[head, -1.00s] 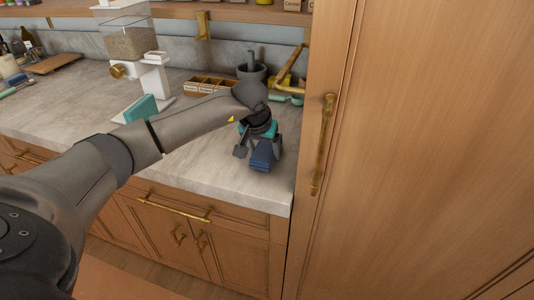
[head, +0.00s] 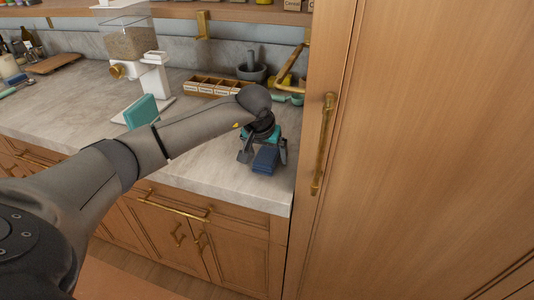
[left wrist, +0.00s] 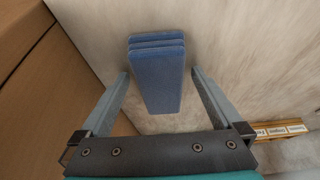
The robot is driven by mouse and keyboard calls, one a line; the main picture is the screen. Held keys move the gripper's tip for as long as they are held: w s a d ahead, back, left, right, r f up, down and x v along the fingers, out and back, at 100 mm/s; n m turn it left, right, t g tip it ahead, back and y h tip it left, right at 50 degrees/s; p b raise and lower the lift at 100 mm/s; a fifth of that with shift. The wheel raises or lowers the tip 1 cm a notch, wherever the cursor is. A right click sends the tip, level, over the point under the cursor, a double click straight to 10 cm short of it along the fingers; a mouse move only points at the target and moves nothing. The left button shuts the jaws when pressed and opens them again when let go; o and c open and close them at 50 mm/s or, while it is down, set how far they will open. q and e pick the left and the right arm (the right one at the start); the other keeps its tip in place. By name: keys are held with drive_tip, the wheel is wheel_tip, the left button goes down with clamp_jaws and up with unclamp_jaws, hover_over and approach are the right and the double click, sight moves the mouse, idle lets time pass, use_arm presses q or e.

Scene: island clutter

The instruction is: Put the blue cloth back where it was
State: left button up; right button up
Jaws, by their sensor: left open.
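The blue cloth (head: 265,160) is a folded, layered block near the front right corner of the stone counter, close to the tall wooden cabinet. In the left wrist view the cloth (left wrist: 158,72) lies between and beyond the two fingers, with gaps on both sides. My left gripper (head: 263,160) is open above the counter, its fingers spread to either side of the cloth; it also shows in the left wrist view (left wrist: 158,88). Whether the cloth rests fully on the counter is hard to tell. My right gripper is not in view.
The tall wooden cabinet (head: 420,150) bounds the right side. A teal block (head: 141,111) stands left of the gripper. The front counter (head: 215,165) is clear.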

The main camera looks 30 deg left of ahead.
use_arm(q)
drive_tip(key=p+v, duration=0.1)
drive_tip(key=v, duration=1.1)
drive_tip(key=shift+s+d, duration=0.1)
drive_tip(key=shift+s, duration=0.05)
